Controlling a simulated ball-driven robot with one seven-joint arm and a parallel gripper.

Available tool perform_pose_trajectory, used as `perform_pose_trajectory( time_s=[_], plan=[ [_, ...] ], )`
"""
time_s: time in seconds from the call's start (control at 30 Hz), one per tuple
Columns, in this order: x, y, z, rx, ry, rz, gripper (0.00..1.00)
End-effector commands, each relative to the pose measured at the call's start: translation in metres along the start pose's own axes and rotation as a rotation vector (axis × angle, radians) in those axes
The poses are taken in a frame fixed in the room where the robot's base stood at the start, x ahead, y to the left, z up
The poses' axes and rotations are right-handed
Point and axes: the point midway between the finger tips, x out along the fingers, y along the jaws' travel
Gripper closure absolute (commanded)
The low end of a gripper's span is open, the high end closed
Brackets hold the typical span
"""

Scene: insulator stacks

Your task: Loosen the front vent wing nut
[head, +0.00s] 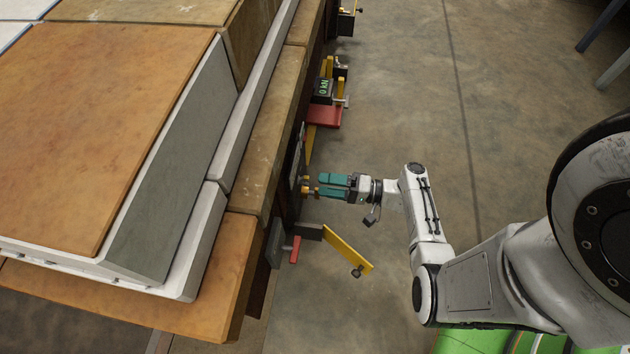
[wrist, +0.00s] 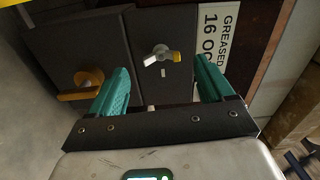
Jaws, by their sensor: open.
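A small wing nut (wrist: 160,56), silver with a yellow tip on one wing, sits on a dark plate (wrist: 165,22) in the wrist view. My gripper (wrist: 161,68) is open, its two teal fingers on either side of the wing nut with space between. Contact cannot be told. In the head view my gripper (head: 318,185) points left at the side of the stack, with small orange and metal parts at its fingertips. The wing nut cannot be made out clearly there.
A brass-yellow knob or handle (wrist: 86,82) is left of my left finger. A white label (wrist: 212,30) reads "GREASED 16 OC". A yellow lever (head: 345,248) and red handle (head: 295,249) stick out below my gripper; a red bracket (head: 322,116) is above.

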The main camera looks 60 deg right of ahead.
Motion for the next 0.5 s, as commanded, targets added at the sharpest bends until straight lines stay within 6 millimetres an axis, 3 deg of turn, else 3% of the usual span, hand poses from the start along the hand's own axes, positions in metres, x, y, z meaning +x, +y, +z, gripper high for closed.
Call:
perform_pose_trajectory(
  time_s=[0.2,0.5],
  plan=[
    [-0.039,-0.001,-0.001,0.000,0.003,-0.002,0.19],
    [-0.061,0.000,0.000,0.000,0.000,0.000,0.19]
  ],
)
